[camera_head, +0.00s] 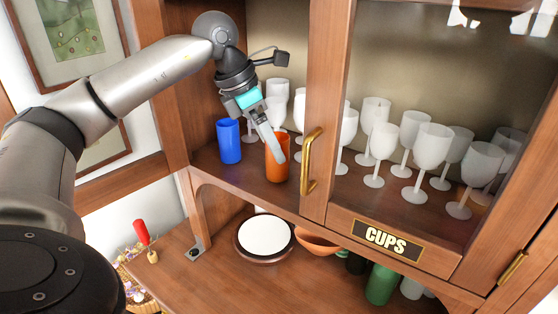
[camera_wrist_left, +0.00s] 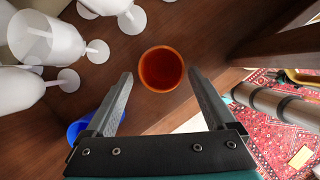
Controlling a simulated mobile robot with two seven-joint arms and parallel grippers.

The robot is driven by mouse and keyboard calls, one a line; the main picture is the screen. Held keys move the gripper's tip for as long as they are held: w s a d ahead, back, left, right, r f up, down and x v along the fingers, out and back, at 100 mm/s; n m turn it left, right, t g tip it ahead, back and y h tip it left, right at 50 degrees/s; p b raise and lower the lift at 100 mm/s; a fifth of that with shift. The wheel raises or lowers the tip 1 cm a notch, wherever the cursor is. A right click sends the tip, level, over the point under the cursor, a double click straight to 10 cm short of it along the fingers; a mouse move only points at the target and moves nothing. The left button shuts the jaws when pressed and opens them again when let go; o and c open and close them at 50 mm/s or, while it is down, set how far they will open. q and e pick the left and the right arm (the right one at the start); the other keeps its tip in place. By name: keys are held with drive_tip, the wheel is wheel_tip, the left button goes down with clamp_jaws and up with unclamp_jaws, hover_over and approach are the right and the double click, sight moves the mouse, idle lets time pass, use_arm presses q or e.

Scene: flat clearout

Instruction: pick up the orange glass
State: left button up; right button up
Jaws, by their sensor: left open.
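The orange glass (camera_head: 277,164) stands upright on the cabinet shelf, near its front edge and left of the brass door handle. In the left wrist view the orange glass (camera_wrist_left: 161,69) is seen from above, open end up, just beyond and between the fingertips. My left gripper (camera_head: 275,145) reaches down at the glass, and a finger covers part of it in the head view. The wrist view shows the left gripper (camera_wrist_left: 160,82) with its jaws apart and nothing between them. My right gripper is not in view.
A blue glass (camera_head: 229,141) stands close by on the left; its rim shows in the wrist view (camera_wrist_left: 78,130). The cabinet door frame and brass handle (camera_head: 311,163) are close on the right.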

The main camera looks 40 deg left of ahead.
use_arm(q)
drive_tip(key=x, duration=0.4)
drive_tip(key=shift+d, duration=0.15)
clamp_jaws()
idle(0.5)
